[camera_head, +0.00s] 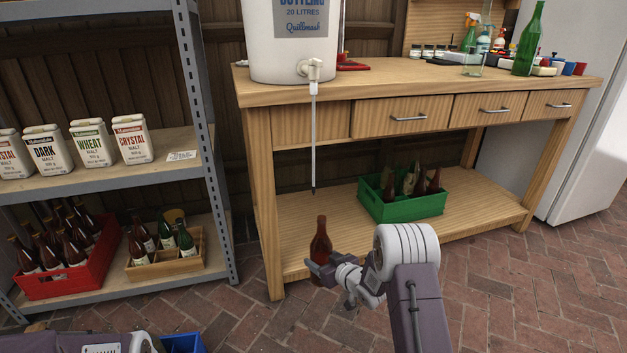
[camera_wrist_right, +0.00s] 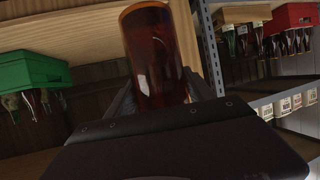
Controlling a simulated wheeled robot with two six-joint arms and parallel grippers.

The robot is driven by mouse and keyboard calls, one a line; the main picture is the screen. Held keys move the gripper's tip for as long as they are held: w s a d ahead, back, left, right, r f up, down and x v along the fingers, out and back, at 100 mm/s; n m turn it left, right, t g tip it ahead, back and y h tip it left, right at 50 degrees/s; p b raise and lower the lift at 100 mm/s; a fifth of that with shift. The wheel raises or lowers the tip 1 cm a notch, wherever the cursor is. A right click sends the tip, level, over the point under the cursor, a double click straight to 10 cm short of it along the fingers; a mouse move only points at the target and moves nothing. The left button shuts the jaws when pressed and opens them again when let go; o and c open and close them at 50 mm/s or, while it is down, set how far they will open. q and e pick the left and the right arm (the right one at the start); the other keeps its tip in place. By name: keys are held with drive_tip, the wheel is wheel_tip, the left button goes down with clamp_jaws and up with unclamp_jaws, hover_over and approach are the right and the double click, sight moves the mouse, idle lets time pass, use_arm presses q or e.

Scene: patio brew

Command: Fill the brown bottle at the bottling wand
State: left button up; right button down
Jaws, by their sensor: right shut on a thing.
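The brown bottle (camera_head: 321,238) stands upright in my right gripper (camera_head: 328,272), in front of the workbench's lower shelf. My right gripper is shut around its lower part. In the right wrist view the brown bottle (camera_wrist_right: 160,60) fills the space between the fingers. The bottling wand (camera_head: 314,140) hangs straight down from the tap (camera_head: 312,70) of the white bottling bucket (camera_head: 290,40). In the head view the wand's tip is above the bottle's mouth, with a gap between them. I cannot tell how they line up in depth. My left gripper is not in view.
A green crate (camera_head: 402,205) with several bottles stands on the workbench's lower shelf (camera_head: 460,220). The bench top (camera_head: 420,78) overhangs it. A metal rack with malt packets, a red crate (camera_head: 75,268) and a wooden carrier (camera_head: 165,268) stands at left. A blue container (camera_head: 183,344) is at the bottom.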

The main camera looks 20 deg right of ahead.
drive_tip(key=shift+s+b, duration=1.05)
drive_tip(key=shift+s, duration=0.2)
drive_tip(key=s+b, duration=0.4)
drive_tip(key=s, duration=0.1)
drive_tip(key=shift+s+d+r+b, duration=0.1)
drive_tip(key=shift+s+r+b, duration=0.05)
drive_tip(key=shift+s+b, duration=0.15)
drive_tip(key=shift+r, duration=0.1)
wheel_tip(320, 180, up, 23)
drive_tip(key=p, duration=2.3)
